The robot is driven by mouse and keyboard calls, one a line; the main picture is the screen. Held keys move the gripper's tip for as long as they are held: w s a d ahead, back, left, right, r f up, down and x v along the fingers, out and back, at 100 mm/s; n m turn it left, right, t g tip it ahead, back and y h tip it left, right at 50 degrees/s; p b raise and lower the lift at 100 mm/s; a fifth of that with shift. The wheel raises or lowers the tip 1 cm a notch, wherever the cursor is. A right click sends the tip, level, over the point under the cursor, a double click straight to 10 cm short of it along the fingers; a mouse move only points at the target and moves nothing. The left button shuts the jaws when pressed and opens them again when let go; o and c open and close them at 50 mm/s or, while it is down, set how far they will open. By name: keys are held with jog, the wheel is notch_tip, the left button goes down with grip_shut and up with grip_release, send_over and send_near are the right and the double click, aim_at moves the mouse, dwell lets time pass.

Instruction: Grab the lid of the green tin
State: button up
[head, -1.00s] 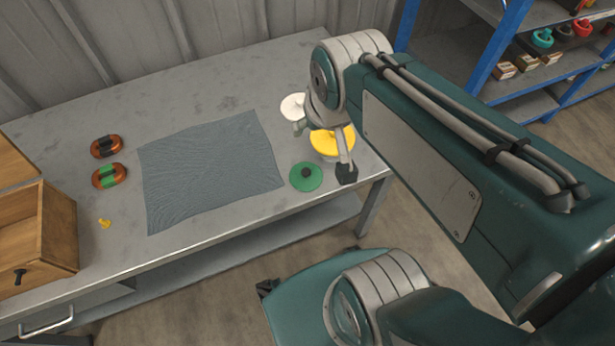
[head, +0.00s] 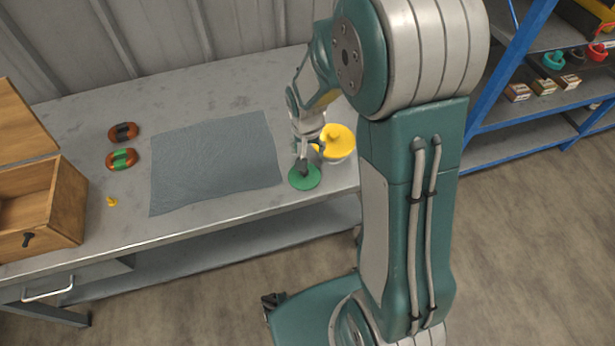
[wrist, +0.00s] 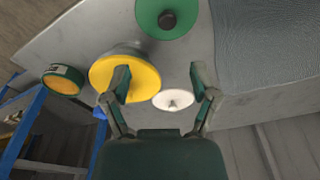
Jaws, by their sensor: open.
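The green lid (head: 304,178), a flat round disc with a dark knob, appears to lie at the table's front right. It shows at the top of the wrist view (wrist: 150,24), beyond my fingertips. My gripper (head: 308,158) looks to be over or just behind it in the head view, hiding part of it. In the wrist view its two fingers (wrist: 160,82) are spread and empty. A round dark green tin with an orange-yellow face (wrist: 63,81) shows at the left of the wrist view. I cannot tell whether the lid belongs to it.
A yellow lid (head: 338,137) tops a pale tin close beside my gripper. A white lid (wrist: 174,99) shows between my fingers in the wrist view. A grey cloth (head: 215,160) lies left of the green lid. A wooden box (head: 65,210) stands far left. Blue shelving (head: 510,75) stands right.

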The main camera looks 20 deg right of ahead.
aim_at(304, 174)
jog(key=f, duration=0.7)
jog(key=w+f, duration=0.1)
jog(key=f, duration=0.3)
jog(key=shift+a, duration=0.35)
jog(key=shift+w, duration=0.1)
grip_shut()
